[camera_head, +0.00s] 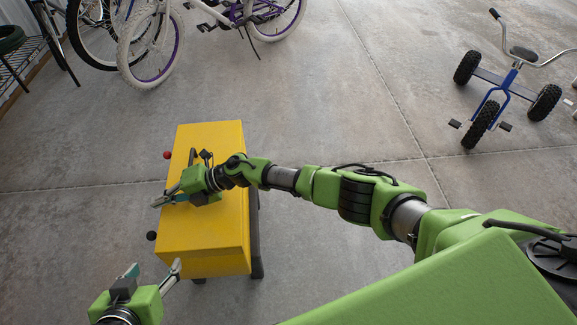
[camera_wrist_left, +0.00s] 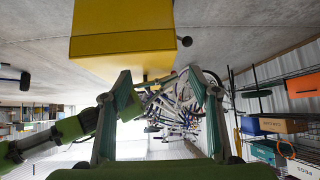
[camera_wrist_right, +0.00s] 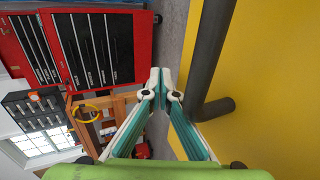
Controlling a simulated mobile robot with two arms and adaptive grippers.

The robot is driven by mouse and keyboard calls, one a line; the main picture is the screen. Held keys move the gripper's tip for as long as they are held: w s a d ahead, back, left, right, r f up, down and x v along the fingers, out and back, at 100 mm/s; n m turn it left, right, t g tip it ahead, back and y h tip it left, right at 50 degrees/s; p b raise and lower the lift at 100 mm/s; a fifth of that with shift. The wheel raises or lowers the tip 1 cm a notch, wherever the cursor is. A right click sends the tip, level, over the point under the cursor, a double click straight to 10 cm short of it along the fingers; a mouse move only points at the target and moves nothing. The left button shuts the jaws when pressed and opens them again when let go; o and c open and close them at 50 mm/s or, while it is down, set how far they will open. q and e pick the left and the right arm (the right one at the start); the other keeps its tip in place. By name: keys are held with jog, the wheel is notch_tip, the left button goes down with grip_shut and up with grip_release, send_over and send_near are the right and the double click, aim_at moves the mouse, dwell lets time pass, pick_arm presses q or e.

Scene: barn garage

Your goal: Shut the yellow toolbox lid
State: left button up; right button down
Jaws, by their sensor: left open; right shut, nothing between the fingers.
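The yellow toolbox (camera_head: 222,228) stands on dark legs in the head view, with a broad, flat yellow top. I cannot tell from these frames whether its lid is fully down. My right gripper (camera_head: 158,201) is shut and empty, over the toolbox's left side. In the right wrist view its closed fingertips (camera_wrist_right: 161,82) are beside a dark bar handle (camera_wrist_right: 212,60) on a yellow face (camera_wrist_right: 275,80). My left gripper (camera_head: 154,269) is open and empty, below and left of the toolbox's near end. The toolbox (camera_wrist_left: 120,28) also shows beyond its fingers in the left wrist view.
A red knob (camera_head: 167,155) and a black knob (camera_head: 151,236) stick out at the toolbox's left. Bicycles (camera_head: 155,45) stand at the back left, a blue tricycle (camera_head: 500,95) at the right. A red tool cabinet (camera_wrist_right: 100,45) shows in the right wrist view. The concrete floor around is clear.

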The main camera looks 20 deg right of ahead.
pick_arm(q)
jog(key=shift+w+d+r+t, duration=0.2)
jog(key=shift+w+r+t, duration=0.1)
jog(key=shift+w+r, duration=0.15)
jog(key=shift+w+d+r+t, duration=0.15)
jog(key=shift+w+r+t, duration=0.15)
jog(key=shift+w+r, duration=0.15)
pick_arm(e)
jog(key=shift+a+f, duration=0.1)
jog(key=shift+f, duration=0.15)
pick_arm(q)
jog(key=shift+s+f, duration=0.1)
jog(key=shift+f, duration=0.05)
